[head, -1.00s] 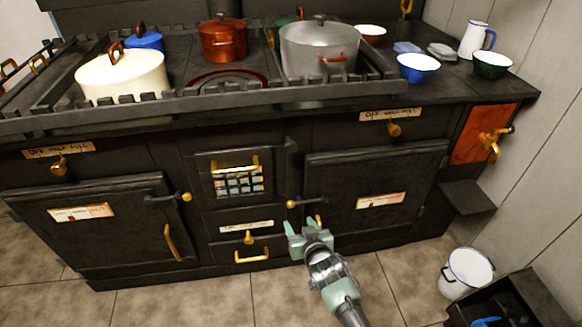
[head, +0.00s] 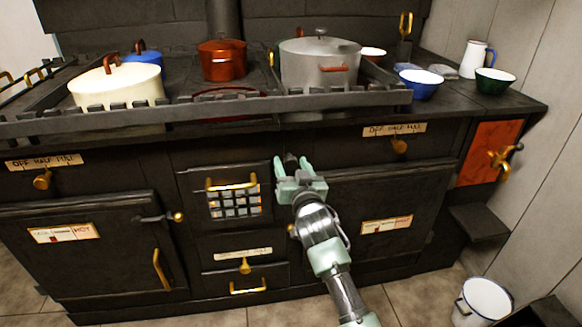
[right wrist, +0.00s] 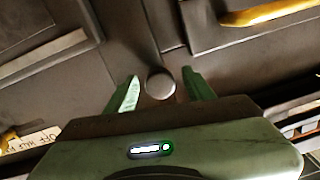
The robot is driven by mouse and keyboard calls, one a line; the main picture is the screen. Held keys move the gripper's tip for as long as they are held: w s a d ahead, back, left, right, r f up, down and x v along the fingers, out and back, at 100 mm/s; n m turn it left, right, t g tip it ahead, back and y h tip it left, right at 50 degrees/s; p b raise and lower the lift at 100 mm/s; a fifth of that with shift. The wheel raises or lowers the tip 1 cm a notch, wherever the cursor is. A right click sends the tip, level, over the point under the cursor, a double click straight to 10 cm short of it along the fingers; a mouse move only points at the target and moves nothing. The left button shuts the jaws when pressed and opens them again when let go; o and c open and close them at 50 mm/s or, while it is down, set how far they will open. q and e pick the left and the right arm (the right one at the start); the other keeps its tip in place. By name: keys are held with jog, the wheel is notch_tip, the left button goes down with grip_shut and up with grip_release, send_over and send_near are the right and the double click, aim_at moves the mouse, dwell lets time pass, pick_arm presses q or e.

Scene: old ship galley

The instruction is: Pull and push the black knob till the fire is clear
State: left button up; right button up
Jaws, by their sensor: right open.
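The black knob (right wrist: 160,84) is a dark round end on a dark stem in the right wrist view. It lies between the two fingertips of my right gripper (right wrist: 160,92), with a gap on each side. In the head view my right gripper (head: 291,170) is open at the stove front, just right of the fire grate (head: 236,203). A dark stub (head: 291,162) shows between its fingers there. The grate has a brass handle and greyish lumps behind its bars; no flame shows. My left gripper is out of view.
The stove top carries a cream pot (head: 118,86), a red pot (head: 222,62) and a large grey pot (head: 322,62). Oven doors flank the grate. A brass knob (head: 245,266) sits below it. A white bucket (head: 484,303) stands on the floor at right.

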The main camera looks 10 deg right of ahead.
jog(key=shift+w, duration=0.4)
grip_shut()
dwell(1.2)
